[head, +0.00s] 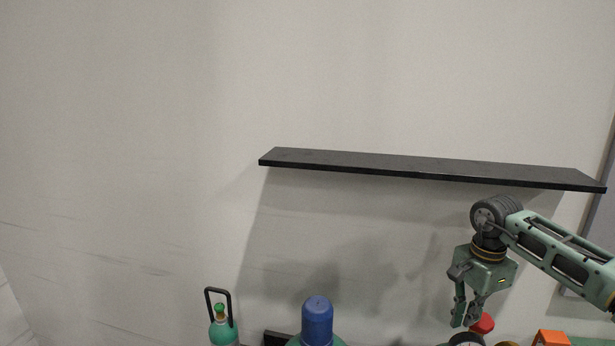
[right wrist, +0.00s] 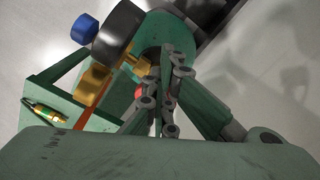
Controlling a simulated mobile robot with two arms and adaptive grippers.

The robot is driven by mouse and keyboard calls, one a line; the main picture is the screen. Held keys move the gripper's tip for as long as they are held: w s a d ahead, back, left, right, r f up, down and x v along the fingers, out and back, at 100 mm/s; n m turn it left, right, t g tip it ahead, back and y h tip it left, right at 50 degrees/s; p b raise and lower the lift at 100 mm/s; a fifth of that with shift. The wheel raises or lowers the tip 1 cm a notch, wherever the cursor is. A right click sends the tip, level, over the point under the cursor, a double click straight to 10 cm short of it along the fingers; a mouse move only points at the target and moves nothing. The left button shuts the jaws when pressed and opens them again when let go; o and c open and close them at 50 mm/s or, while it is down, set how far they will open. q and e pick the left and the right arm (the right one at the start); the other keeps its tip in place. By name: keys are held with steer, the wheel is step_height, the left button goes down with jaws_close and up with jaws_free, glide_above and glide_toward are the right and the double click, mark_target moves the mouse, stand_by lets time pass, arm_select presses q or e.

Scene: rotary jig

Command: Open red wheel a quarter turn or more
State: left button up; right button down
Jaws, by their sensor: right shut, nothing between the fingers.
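The red wheel (head: 484,323) shows in the head view as a small red shape at the lower right, partly hidden behind my right gripper. My right gripper (head: 465,322) points down just to its left, shut and empty; I cannot tell whether it touches the wheel. In the right wrist view the shut fingers (right wrist: 170,100) fill the middle, with only slivers of red showing beside and behind them. My left gripper is not in view.
A black shelf (head: 420,167) sticks out from the wall above my right gripper. A blue-capped cylinder (head: 317,320), a small green bottle (head: 222,331) and an orange object (head: 551,338) stand along the bottom. The right wrist view shows a blue knob (right wrist: 84,28) and brass fittings (right wrist: 95,80).

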steer(key=shift+s+f, duration=0.25)
steer(key=shift+f, duration=0.1)
step_height(320, 180, up, 6)
steer(key=p, duration=0.4)
steer(key=shift+w+a, duration=0.2)
steer(key=shift+w, duration=0.1)
